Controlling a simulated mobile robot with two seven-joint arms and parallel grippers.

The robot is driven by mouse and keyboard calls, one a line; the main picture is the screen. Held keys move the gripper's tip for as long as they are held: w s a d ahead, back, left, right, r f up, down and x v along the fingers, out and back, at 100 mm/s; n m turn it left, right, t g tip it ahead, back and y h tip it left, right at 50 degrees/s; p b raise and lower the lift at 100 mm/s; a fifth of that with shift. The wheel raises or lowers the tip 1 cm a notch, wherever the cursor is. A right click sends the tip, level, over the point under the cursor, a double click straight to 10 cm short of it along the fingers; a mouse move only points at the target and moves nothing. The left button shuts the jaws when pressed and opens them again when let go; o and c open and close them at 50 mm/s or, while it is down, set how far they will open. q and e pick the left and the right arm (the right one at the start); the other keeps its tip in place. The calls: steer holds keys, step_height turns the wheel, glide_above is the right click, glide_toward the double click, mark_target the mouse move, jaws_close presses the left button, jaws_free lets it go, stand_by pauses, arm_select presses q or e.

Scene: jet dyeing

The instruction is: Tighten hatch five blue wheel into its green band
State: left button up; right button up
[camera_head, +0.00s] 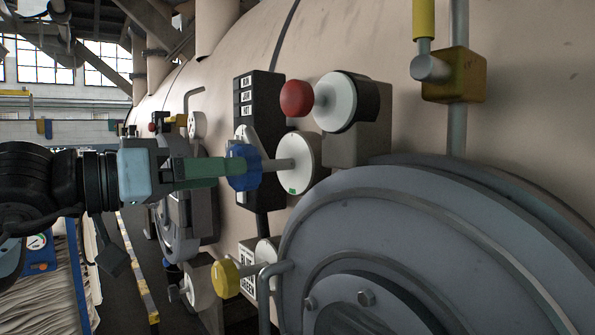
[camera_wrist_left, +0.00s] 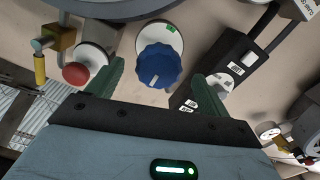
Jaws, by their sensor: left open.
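The blue wheel (camera_head: 243,167) sits on a grey stem in front of a white round dial (camera_head: 300,163). A small green band (camera_head: 292,190) is on the lower edge of the dial. In the left wrist view the blue wheel (camera_wrist_left: 159,66) shows a short white mark, on the side away from the green band (camera_wrist_left: 171,28). My left gripper (camera_head: 226,168) is at the wheel, reaching in from the left. In the wrist view its green fingers (camera_wrist_left: 166,76) are open on either side of the wheel, with gaps showing. My right gripper is not in view.
A red knob (camera_head: 296,98) on a white dial sits just above the wheel, and its red face (camera_wrist_left: 76,74) is close to one finger. A black label panel (camera_head: 257,105) is behind. The large grey hatch (camera_head: 400,230) bulges out at right. A yellow knob (camera_head: 226,279) is below.

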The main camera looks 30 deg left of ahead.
mark_target(259, 167)
arm_select(q)
steer(key=p+x, duration=0.1)
steer(key=x, duration=0.1)
steer(key=p+x, duration=0.1)
steer(key=r+p+x, duration=0.1)
steer(key=x, duration=0.1)
steer(key=shift+w+p, duration=0.3)
steer(key=shift+p, duration=0.05)
steer(key=shift+x, duration=0.95)
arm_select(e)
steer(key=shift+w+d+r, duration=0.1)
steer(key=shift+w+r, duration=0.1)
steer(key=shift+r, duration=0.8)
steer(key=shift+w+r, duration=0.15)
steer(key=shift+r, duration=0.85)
arm_select(q)
steer(key=shift+f, duration=0.25)
steer(key=c, duration=1)
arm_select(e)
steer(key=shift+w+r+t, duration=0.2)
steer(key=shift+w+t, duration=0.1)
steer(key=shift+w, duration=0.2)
